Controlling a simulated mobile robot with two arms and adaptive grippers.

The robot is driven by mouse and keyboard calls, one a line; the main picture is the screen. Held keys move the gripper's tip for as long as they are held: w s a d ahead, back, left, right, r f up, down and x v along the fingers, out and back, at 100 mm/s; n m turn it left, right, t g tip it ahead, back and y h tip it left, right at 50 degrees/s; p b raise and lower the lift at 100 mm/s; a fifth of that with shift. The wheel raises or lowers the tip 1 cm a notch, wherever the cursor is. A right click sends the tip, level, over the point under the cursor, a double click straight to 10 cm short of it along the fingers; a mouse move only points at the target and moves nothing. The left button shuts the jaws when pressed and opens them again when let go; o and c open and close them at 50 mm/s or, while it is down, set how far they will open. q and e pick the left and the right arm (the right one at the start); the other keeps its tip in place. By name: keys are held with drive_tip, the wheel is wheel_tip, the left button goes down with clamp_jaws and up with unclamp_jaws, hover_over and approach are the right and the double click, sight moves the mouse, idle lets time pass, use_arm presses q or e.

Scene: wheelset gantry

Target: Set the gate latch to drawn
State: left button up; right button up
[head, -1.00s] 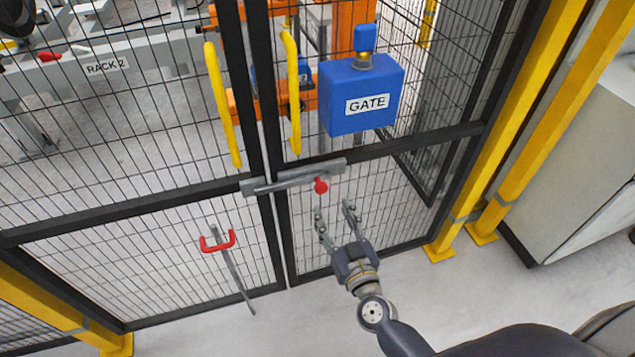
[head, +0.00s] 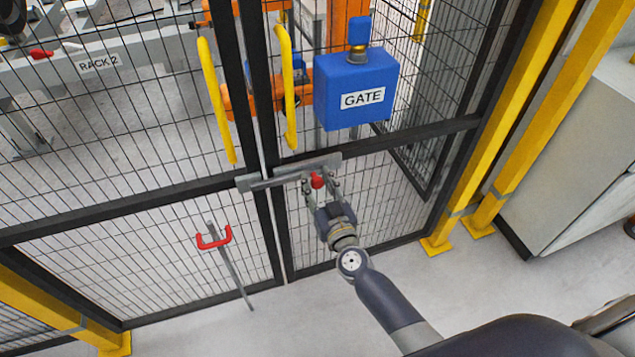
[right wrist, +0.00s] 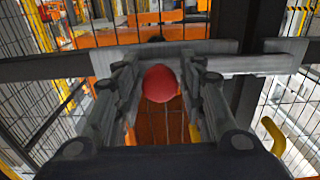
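The gate latch (head: 262,182) is a grey bar lying across the meeting edges of the two mesh gate leaves. A red knob (head: 317,180) sits on it, right of the gap between the leaves. My right gripper (head: 320,187) is at the knob, with one finger on either side. In the right wrist view the red knob (right wrist: 160,83) lies between the two fingers, with a small gap visible on each side, so the gripper looks open around it. Part of the bar behind the knob is hidden by the fingers. My left gripper is not in view.
Two yellow handles (head: 287,90) stand above the latch. A blue box labelled GATE (head: 355,90) is mounted just above and right of it. A rod with a red handle (head: 214,237) hangs at the lower left leaf. Yellow posts (head: 500,170) and a grey cabinet (head: 575,160) stand at right.

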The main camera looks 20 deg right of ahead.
clamp_jaws()
drive_tip(key=d, duration=0.6)
drive_tip(key=shift+w+d+p, duration=0.15)
drive_tip(key=shift+d+p, duration=0.05)
drive_tip(key=shift+p, duration=0.1)
drive_tip(key=o, duration=0.6)
unclamp_jaws()
drive_tip(key=shift+d, duration=0.2)
drive_tip(key=shift+c, duration=0.2)
drive_tip(key=shift+a, duration=0.15)
